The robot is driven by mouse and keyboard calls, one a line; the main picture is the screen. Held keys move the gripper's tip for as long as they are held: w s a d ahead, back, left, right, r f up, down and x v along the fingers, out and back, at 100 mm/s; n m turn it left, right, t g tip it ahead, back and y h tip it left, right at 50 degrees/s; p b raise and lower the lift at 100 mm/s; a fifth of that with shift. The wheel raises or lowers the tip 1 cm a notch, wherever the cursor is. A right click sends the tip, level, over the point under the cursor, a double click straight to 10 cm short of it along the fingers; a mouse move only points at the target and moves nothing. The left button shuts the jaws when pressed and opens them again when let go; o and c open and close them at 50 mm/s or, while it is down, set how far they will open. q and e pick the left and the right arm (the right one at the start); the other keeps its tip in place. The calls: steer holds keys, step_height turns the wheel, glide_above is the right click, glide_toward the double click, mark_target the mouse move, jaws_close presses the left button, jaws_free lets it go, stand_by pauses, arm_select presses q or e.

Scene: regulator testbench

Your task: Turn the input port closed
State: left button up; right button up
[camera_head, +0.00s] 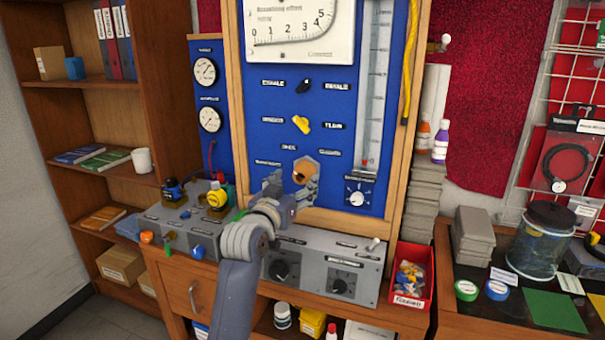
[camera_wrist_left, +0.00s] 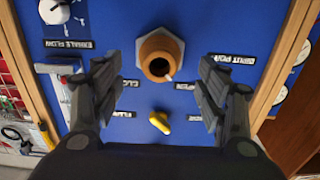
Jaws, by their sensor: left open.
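The input port (camera_head: 304,169) is an orange-brown round fitting on a pale hexagonal plate, low on the blue panel (camera_head: 262,108). In the left wrist view, the port (camera_wrist_left: 158,57) has a dark round opening and a small pale pin at its rim. My left gripper (camera_head: 300,189) is in front of the panel at the port. In the wrist view its open fingers (camera_wrist_left: 162,90) stand on either side of the port, apart from it, with nothing between them held. The label beside the port (camera_wrist_left: 234,60) appears upside down. My right gripper is not in view.
A yellow knob (camera_head: 301,124) and a black knob (camera_head: 304,86) sit above the port. A white dial (camera_head: 357,193) is to its right. A red bin (camera_head: 411,278) is at right.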

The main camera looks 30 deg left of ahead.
mark_target(300, 178)
arm_select(q)
steer(key=shift+p+x, duration=0.45)
steer(key=shift+x, duration=2.5)
steer(key=c, duration=1)
